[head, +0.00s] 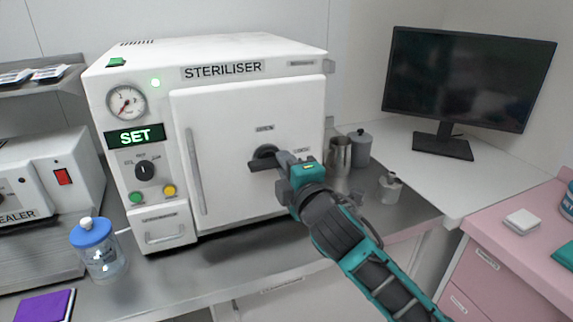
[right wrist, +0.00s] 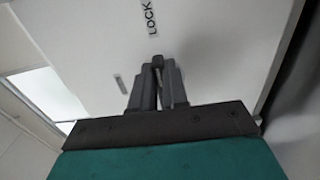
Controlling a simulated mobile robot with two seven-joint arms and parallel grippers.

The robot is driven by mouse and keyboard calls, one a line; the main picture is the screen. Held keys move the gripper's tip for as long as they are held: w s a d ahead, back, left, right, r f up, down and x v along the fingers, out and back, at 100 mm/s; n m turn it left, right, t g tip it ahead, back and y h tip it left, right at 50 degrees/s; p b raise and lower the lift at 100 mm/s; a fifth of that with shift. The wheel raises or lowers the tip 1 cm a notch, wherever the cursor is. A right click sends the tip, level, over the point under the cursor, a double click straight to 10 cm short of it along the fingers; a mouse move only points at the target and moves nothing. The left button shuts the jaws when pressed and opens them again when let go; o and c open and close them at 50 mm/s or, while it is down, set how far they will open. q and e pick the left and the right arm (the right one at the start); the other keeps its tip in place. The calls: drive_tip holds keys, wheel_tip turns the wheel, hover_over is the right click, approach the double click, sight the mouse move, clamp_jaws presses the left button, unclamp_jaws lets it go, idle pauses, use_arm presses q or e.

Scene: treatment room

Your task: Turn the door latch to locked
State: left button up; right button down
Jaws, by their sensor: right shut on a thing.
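The door latch (head: 264,152) is a dark round hub with a dark bar on the white steriliser door (head: 225,115). An OPEN label (head: 265,128) is above it and a LOCK label (head: 301,150) is to its right. My right gripper (head: 281,163) comes in from the lower right and is shut on the latch, hiding part of it. In the right wrist view the fingers (right wrist: 157,88) are close together with a dark piece between them, and the LOCK label (right wrist: 151,18) is beyond them. The exact angle of the latch bar is hard to tell. My left gripper is out of view.
The steriliser has a pale vertical door handle (head: 195,172), a gauge (head: 126,103) and a SET display (head: 134,137). Metal containers (head: 339,153) stand right of it, near my right arm. A blue-lidded jar (head: 98,252) stands at the front left. The counter front is mostly clear.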

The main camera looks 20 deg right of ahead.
drive_tip(key=c, duration=1.1)
unclamp_jaws()
drive_tip(key=shift+c, duration=0.2)
drive_tip(key=s+b, duration=0.1)
drive_tip(key=s, duration=1.2)
drive_tip(key=shift+d, duration=0.2)
drive_tip(key=shift+w, duration=0.1)
